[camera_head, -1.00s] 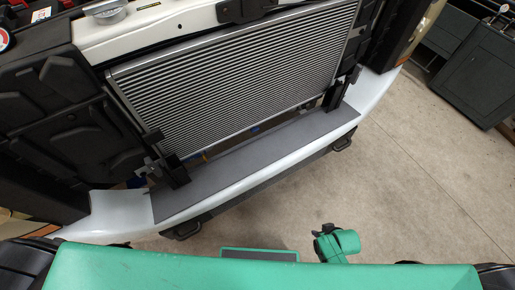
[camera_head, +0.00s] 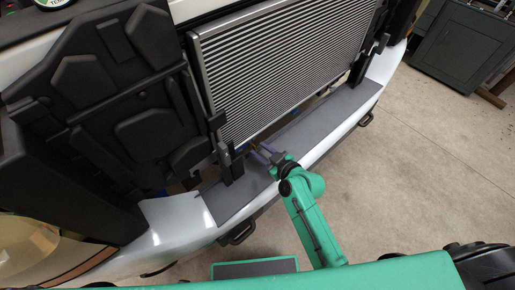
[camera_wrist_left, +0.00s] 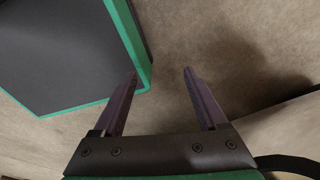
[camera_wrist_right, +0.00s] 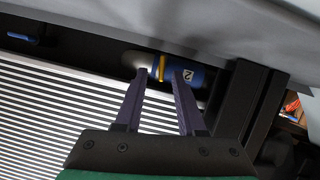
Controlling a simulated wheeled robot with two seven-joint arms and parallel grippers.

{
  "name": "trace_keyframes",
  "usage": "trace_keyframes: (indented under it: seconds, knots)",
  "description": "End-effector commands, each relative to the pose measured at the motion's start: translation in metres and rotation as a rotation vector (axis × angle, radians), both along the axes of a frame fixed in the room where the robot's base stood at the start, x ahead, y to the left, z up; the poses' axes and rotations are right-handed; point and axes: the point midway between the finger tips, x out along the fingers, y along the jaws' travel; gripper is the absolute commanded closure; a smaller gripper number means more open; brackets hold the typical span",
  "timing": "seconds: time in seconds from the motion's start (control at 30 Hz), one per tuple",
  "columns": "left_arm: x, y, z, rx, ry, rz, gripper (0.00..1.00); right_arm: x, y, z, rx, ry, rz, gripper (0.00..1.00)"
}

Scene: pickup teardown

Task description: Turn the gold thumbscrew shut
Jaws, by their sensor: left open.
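A narrow yellow-gold piece (camera_wrist_right: 161,68) shows in the right wrist view, between a pale pipe end (camera_wrist_right: 136,62) and a blue cylinder (camera_wrist_right: 190,75). I take it for the gold thumbscrew. My right gripper (camera_wrist_right: 160,74) is open, with its fingertips apart on either side of the gold piece in the picture; I cannot tell if they touch it. In the head view my right gripper (camera_head: 257,152) reaches into the gap under the radiator, where the gold piece is too small to make out. My left gripper (camera_wrist_left: 161,73) is open and empty above the floor, in its wrist view only.
The finned radiator (camera_head: 280,70) stands behind the grey bumper shelf (camera_head: 325,120). A black bracket (camera_head: 230,165) stands just left of my right gripper; in the right wrist view a black post (camera_wrist_right: 263,105) is close to the right finger.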

Motion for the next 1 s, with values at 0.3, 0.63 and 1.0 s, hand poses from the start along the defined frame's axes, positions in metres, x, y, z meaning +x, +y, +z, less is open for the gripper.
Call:
trace_keyframes:
  seconds: [0.3, 0.63, 1.0]
  knots:
    - [-0.001, 0.012, -0.001, 0.017, 0.001, 0.002, 0.25, 0.018, 0.011, -0.009, -0.002, 0.001, 0.0, 0.61]
    - [-0.002, 0.013, -0.001, 0.017, 0.003, 0.005, 0.25, 0.018, 0.011, -0.009, -0.001, 0.001, -0.001, 1.0]
    - [-0.002, 0.013, -0.001, 0.017, 0.005, 0.004, 0.25, 0.019, 0.009, -0.009, 0.049, 0.037, 0.0, 1.0]
